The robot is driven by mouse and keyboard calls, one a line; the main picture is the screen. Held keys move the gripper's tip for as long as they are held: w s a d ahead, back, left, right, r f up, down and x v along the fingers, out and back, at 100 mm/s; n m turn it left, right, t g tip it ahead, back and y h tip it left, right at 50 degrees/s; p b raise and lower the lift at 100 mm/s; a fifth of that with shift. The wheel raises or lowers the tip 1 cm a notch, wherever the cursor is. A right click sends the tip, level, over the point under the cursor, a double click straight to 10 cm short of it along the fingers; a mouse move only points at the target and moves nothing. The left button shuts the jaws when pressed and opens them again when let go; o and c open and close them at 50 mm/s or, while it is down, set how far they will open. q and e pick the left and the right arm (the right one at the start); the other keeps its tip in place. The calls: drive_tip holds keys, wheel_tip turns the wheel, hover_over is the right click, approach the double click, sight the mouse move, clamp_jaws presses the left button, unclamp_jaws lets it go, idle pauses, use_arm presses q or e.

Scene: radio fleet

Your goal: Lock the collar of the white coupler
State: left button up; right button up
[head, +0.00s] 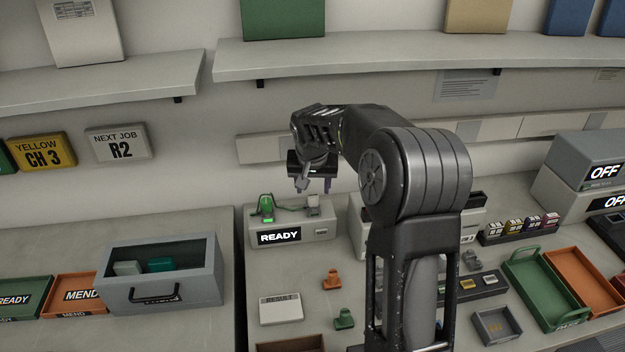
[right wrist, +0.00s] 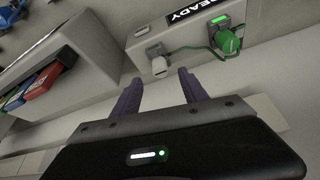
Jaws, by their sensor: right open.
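The white coupler (right wrist: 159,66) sits at a small socket on a light grey box whose sign (head: 279,236) reads READY. It is small and pale in the head view (head: 313,204). I cannot make out the state of its collar. A green coupler (head: 266,206) with a green cable sits on the same box, to the left in the head view; it also shows in the right wrist view (right wrist: 228,42). My right gripper (head: 313,187) is open above the box. In the right wrist view its purple fingers (right wrist: 160,76) point at the white coupler, one on either side. My left gripper is out of view.
A grey bin (head: 200,283) stands on the left counter. Orange and green small parts (head: 332,279) and a RESULT plate (head: 281,309) lie in front of the box. Green and orange trays (head: 583,283) are at the right. A shelf (head: 350,62) runs above.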

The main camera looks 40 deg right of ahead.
sight(313, 196)
drive_tip(key=x, duration=0.5)
drive_tip(key=shift+f+p, duration=0.2)
drive_tip(key=shift+p, duration=0.2)
drive_tip(key=shift+c, duration=0.4)
clamp_jaws()
